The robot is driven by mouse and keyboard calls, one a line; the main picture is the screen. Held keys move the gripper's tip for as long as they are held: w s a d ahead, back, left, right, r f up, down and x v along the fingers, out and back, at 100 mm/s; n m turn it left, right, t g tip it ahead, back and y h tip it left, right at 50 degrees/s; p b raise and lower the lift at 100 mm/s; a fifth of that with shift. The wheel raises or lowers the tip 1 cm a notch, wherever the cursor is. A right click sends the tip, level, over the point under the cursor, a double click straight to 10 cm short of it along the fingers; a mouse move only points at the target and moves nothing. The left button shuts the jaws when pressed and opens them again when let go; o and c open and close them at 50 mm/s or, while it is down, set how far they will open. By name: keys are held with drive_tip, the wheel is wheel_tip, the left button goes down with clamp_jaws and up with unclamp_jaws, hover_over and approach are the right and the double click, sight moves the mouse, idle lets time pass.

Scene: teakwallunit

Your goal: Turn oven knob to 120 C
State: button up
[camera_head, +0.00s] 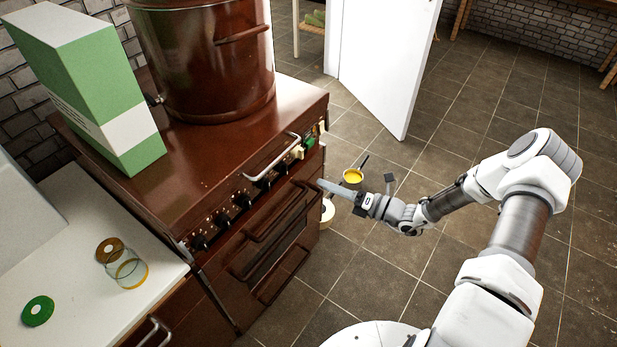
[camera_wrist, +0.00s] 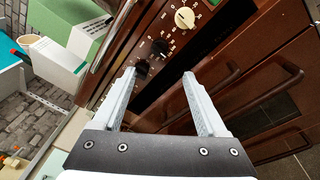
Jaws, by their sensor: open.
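The brown stove (camera_head: 205,165) stands at the left in the head view, with a row of knobs along its front panel. A cream knob (camera_head: 298,152) and a green knob (camera_head: 309,141) sit near the panel's right end, with several black knobs to their left. I cannot tell which is the oven knob, and the markings are too small to read. My gripper (camera_wrist: 159,73) is open and empty, pointing at the panel. The lower black knob appears between or just beyond its fingertips; contact is unclear.
A handrail (camera_head: 272,158) juts out before the panel. Oven door handles (camera_head: 268,218) stick out below. A large brown pot (camera_head: 205,60) and a green-white box (camera_head: 95,95) stand on the stove. The tiled floor at right is clear.

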drive_tip(key=v, duration=0.5)
idle(0.4)
drive_tip(key=s+a+r+n+g+h+p, duration=0.1)
drive_tip(key=s+a+r+n+g+h, duration=0.2)
drive_tip(key=r+n, duration=0.35)
drive_tip(key=s+r+n+g+h+p, duration=0.1)
drive_tip(key=s+r+n+g, duration=0.3)
drive_tip(key=r+n, duration=0.25)
drive_tip(key=s+a+r+n+g+h, duration=0.2)
drive_tip(key=s+r+n+g+h, duration=0.15)
drive_tip(key=r+n, duration=0.3)
drive_tip(key=s+d+r+n+t+h+p, duration=0.1)
drive_tip(key=s+d+r+n+t+h, duration=0.2)
drive_tip(key=s+r+n, duration=0.4)
drive_tip(key=s+d+r+n+t+h+p, duration=0.1)
drive_tip(key=s+d+r+n+t+h, duration=0.2)
drive_tip(key=s+r+n, duration=0.4)
wheel_tip(320, 180, up, 3)
drive_tip(key=shift+d+r+n+t+h+p, duration=0.15)
drive_tip(key=shift+n+t+h+p, duration=0.25)
drive_tip(key=shift+n+h, duration=0.55)
drive_tip(key=shift+w, duration=0.1)
